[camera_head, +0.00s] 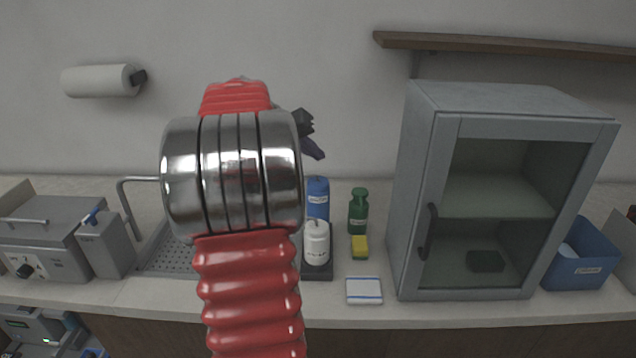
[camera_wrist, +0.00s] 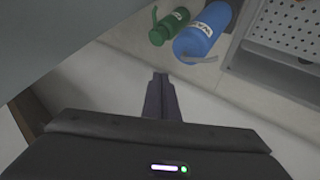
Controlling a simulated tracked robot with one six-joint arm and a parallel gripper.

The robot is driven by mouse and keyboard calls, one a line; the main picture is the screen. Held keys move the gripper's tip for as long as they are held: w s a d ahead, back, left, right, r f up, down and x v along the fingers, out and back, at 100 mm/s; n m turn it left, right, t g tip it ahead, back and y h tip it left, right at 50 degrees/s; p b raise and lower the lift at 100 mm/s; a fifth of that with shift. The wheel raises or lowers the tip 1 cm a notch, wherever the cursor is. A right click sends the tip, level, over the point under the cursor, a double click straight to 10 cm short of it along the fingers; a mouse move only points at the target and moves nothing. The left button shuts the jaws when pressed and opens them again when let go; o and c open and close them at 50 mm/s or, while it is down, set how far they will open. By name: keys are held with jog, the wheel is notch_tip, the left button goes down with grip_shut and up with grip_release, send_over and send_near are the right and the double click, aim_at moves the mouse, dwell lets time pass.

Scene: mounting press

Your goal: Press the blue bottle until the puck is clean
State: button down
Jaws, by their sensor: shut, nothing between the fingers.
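The blue bottle (camera_head: 317,199) stands on the counter behind a white bottle (camera_head: 317,243). In the wrist view the blue bottle (camera_wrist: 206,32) shows a white label and a bent spout on top. My gripper (camera_head: 316,152) is above the blue bottle in the head view, partly hidden behind my arm. In the wrist view my gripper (camera_wrist: 160,76) has its fingers together and empty, apart from the bottle. I cannot make out the puck in either view.
A green bottle (camera_head: 358,212) stands beside the blue one, with a yellow sponge (camera_head: 360,247) in front. A glass-fronted cabinet (camera_head: 505,100) stands to the right. A perforated drain tray (camera_head: 165,262) lies left, partly behind my arm. A white-and-blue pad (camera_head: 364,290) lies near the front edge.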

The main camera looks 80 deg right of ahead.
aim_at(314, 182)
jog(key=shift+f, duration=2.4)
jog(key=shift+f, duration=0.15)
jog(key=shift+f, duration=0.2)
jog(key=shift+f, duration=0.5)
dwell(1.1)
jog(key=shift+r, duration=0.9)
jog(key=shift+r, duration=2.5)
